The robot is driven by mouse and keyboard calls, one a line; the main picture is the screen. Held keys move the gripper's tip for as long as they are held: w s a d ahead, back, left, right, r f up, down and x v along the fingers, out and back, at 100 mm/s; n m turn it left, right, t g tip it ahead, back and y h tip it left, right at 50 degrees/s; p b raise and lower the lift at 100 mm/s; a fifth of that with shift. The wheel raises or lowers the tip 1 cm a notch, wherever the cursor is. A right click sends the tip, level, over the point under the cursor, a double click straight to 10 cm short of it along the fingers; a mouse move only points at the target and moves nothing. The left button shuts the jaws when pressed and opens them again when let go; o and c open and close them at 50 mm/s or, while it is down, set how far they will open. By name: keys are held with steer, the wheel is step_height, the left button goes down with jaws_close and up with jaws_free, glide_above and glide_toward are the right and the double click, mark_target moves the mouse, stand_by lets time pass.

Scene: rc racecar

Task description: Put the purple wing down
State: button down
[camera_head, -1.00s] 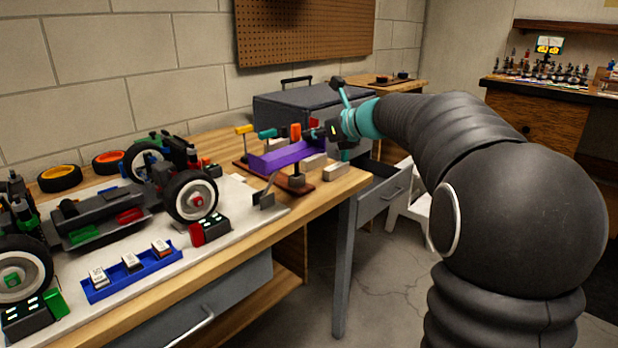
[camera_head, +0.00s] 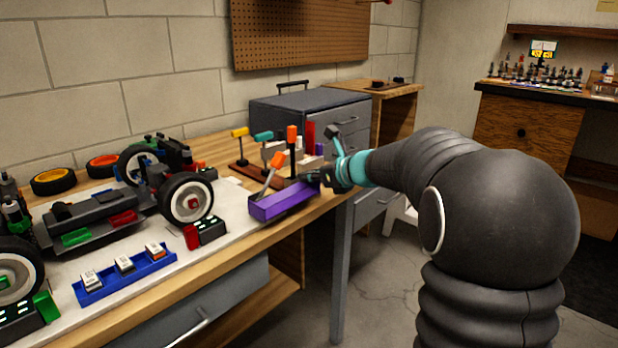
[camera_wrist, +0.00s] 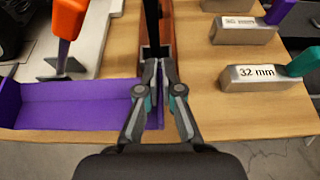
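The purple wing (camera_head: 287,203) is a long trough-like piece with raised ends, near the front edge of the wooden workbench (camera_head: 222,259), by the right end of the pale mat. In the wrist view the wing (camera_wrist: 75,104) stretches to the left. My gripper (camera_head: 305,179) is at the wing's right end. In the wrist view its fingers (camera_wrist: 157,70) are close together, with the wing's purple end plate between them. The wing looks about level and low over the bench; I cannot tell whether it touches the top.
Behind the wing is a wooden tool rack (camera_head: 240,176) with colored-handled tools; an orange-handled one (camera_head: 277,160) stands close. Metal blocks, one marked 32 mm (camera_wrist: 252,77), lie on the right. The car chassis (camera_head: 85,222), wheels and blue tray (camera_head: 125,275) occupy the left.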

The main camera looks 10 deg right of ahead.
steer(key=shift+f+b, duration=0.3)
steer(key=shift+f, duration=0.05)
steer(key=shift+f, duration=0.25)
steer(key=c, duration=1.3)
jaws_free()
